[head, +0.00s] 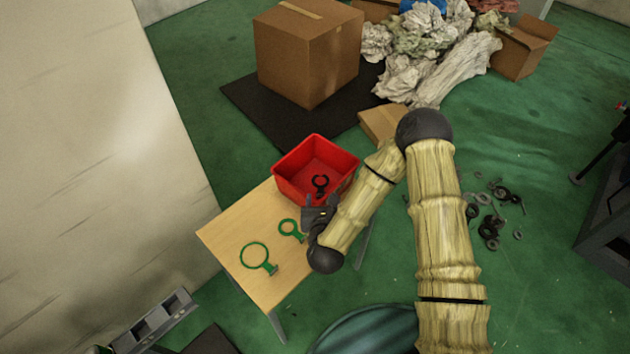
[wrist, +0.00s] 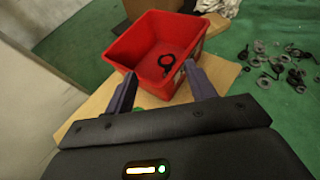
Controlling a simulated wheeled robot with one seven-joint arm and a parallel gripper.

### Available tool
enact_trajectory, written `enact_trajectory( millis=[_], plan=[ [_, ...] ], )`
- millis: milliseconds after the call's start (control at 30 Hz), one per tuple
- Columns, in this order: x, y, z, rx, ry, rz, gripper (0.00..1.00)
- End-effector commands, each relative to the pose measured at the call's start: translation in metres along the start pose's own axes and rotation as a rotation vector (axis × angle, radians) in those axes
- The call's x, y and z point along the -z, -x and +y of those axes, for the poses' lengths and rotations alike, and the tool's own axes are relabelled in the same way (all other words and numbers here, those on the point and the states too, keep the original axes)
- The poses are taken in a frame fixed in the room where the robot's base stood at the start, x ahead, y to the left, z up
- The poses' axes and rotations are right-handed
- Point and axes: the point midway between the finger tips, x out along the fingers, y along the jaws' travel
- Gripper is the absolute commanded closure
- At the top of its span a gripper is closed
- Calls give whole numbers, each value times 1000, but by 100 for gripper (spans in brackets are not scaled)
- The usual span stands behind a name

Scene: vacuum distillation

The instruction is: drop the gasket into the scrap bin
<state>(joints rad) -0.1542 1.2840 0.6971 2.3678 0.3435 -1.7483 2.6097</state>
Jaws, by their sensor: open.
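The black ring-shaped gasket (head: 320,183), with a small tab, shows inside the red scrap bin (head: 289,186) in the head view. In the wrist view the gasket (wrist: 166,61) appears against the floor of the bin (wrist: 135,49), between and beyond my fingertips. My gripper (head: 320,201) is at the near side of the bin. The wrist view shows my gripper (wrist: 160,71) with its two fingers spread apart and nothing between them. The gasket appears apart from the fingers.
The bin stands at the far end of a wooden table (head: 232,236). Two green rings with tabs, a larger one (head: 243,250) and a smaller one (head: 281,226), lie on the table. Several dark rings litter the green floor to the right. A cardboard box (head: 300,50) stands behind.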

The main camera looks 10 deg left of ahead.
Motion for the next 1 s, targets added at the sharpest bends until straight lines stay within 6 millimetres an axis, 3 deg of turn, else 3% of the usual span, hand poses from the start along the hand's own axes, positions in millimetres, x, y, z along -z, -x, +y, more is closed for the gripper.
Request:
enact_trajectory(
  millis=[100, 233, 1000],
  plan=[
    [1, 18, 0, -1, 0, 2, 45],
    [0, 26, 0, 0, 0, 1, 45],
    [0, 27, 0, 1, 0, 0, 45]
  ],
)
